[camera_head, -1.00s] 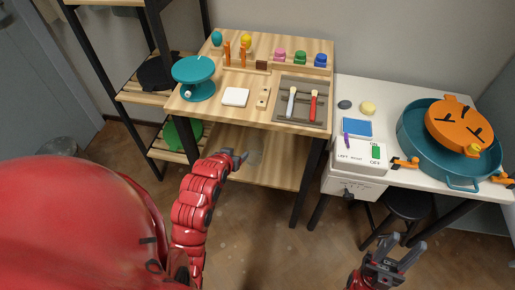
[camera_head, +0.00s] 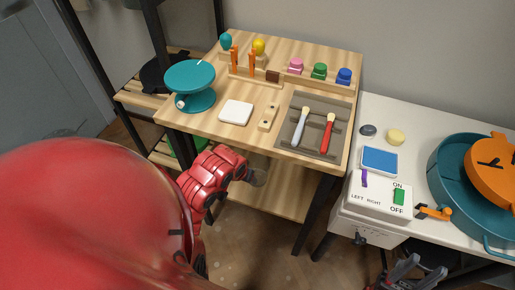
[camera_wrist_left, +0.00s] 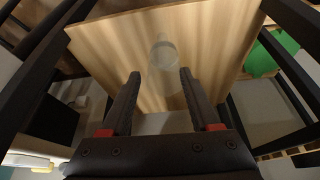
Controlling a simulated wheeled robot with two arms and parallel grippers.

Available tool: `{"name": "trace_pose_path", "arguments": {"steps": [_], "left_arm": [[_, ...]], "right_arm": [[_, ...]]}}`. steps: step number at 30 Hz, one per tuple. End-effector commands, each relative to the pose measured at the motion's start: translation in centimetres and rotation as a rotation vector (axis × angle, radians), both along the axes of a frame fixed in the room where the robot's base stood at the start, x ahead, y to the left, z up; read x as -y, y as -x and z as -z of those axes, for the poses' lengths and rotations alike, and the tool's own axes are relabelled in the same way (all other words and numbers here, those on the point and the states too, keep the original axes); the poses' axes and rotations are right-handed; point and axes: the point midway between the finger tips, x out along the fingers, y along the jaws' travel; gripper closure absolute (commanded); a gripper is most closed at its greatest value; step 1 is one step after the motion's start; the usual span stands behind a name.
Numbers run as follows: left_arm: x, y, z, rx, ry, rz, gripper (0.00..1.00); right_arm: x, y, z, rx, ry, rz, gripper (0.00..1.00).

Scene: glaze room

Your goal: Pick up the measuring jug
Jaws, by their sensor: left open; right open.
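A clear, see-through measuring jug (camera_wrist_left: 163,52) stands on the lower wooden shelf (camera_wrist_left: 215,40) of the workbench in the left wrist view. Its outline is faint, and its handle cannot be made out. My left gripper (camera_wrist_left: 160,78) is open and empty, its two dark fingers pointing at the jug. The jug appears just beyond the fingertips, in line with the gap between them. In the head view my left arm reaches under the bench top, and the jug is hard to tell from the gripper there. My right gripper (camera_head: 408,272) is open and empty at the bottom right.
The wooden bench top (camera_head: 215,131) overhangs the lower shelf and carries a teal turntable (camera_head: 190,85), a white tile (camera_head: 236,112) and brushes. Dark bench legs (camera_head: 318,215) flank the shelf. A white table (camera_head: 420,150) with a control box (camera_head: 380,195) stands at right.

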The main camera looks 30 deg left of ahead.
Motion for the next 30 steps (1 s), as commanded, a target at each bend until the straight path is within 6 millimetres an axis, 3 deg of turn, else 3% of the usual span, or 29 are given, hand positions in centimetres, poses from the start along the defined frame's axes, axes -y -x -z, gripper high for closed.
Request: {"name": "trace_pose_path", "arguments": {"steps": [1,9,17,24,30], "left_arm": [[-0.2,-0.2,1.4,-0.004,-0.004,-0.001,0.38],[-0.3,-2.3,5.9,-0.004,0.003,0.000,0.38],[-0.6,-3.0,7.7,0.000,0.002,-0.002,0.38],[-1.3,-3.5,11.0,-0.004,0.001,-0.002,0.38],[-1.4,-4.2,12.4,0.000,0.002,-0.002,0.38]], "right_arm": [[0.0,0.0,1.5,0.000,0.000,0.000,0.55],[0.0,0.0,1.5,0.000,0.000,0.000,0.55],[0.0,0.0,1.7,0.000,0.000,0.000,0.55],[0.0,0.0,2.3,0.000,0.000,0.000,0.55],[0.0,0.0,2.5,0.000,0.000,0.000,0.55]]}}
